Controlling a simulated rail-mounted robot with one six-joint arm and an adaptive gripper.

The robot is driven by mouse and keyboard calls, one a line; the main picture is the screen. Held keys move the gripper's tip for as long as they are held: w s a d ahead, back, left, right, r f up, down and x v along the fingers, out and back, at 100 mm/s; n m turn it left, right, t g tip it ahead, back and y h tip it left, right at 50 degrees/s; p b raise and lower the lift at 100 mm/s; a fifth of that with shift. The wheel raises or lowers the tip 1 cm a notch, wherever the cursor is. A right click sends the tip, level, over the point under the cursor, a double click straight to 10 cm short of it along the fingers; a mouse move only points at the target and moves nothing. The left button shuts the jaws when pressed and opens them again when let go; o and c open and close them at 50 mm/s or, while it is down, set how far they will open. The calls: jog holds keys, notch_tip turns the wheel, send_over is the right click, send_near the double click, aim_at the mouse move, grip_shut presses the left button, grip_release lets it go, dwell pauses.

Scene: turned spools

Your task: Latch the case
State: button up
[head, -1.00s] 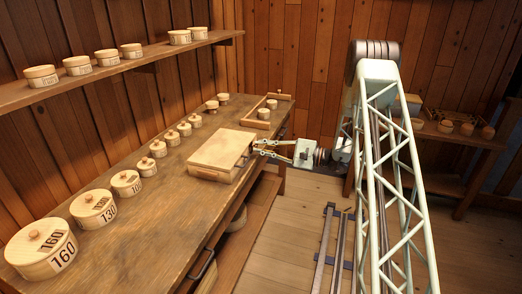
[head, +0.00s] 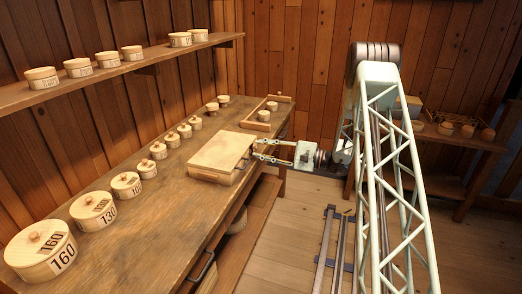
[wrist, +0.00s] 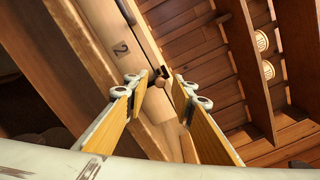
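The case (head: 218,154) is a flat pale wooden box lying on the workbench, its lid looking down. My gripper (head: 257,149) is at its right-hand side, its two fingers spread and pointing at the case. In the wrist view my gripper (wrist: 161,84) is open, with a clear gap between the fingertips. A small round wooden knob (wrist: 160,81) with a dark fitting beside it shows between the tips on the case's side (wrist: 128,45). I cannot tell whether either finger touches it, or whether the latch is fastened.
Lidded round boxes, several with numbers, stand along the bench (head: 150,220) left of and behind the case. A small wooden tray (head: 262,118) is at the far end. A wall shelf (head: 110,70) holds more round boxes.

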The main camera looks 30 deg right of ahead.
jog(key=v, duration=1.2)
jog(key=shift+r, duration=0.1)
dwell(0.6)
jog(key=s+a+r+n+g, duration=0.35)
jog(key=s+a+r, duration=0.2)
jog(key=a, duration=0.45)
jog(key=s+a+r+n+g+h, duration=0.1)
jog(key=s+a+r+n+g, duration=0.1)
jog(key=s+a+r+g, duration=0.45)
jog(key=s+a+r+n+g, duration=0.15)
jog(key=s+a+r, duration=0.4)
jog(key=a, duration=0.75)
jog(key=s+a+r+n+g+h, duration=0.1)
jog(key=s+a+r+n+h, duration=0.15)
jog(key=s, duration=0.35)
jog(key=s+a+r+n+h, duration=0.1)
jog(key=s+a+r+h, duration=0.1)
jog(key=s+a+r, duration=0.35)
jog(key=s+d+r+n+t+h, duration=0.1)
jog(key=s+d+n+t+h, duration=0.1)
jog(key=s, duration=1)
jog(key=s+d+n+t+h, duration=0.1)
jog(key=s+h, duration=0.4)
jog(key=s, duration=0.7)
jog(key=shift+d+r+n+t, duration=0.4)
jog(key=shift+d+n, duration=0.25)
jog(key=shift+n, duration=0.6)
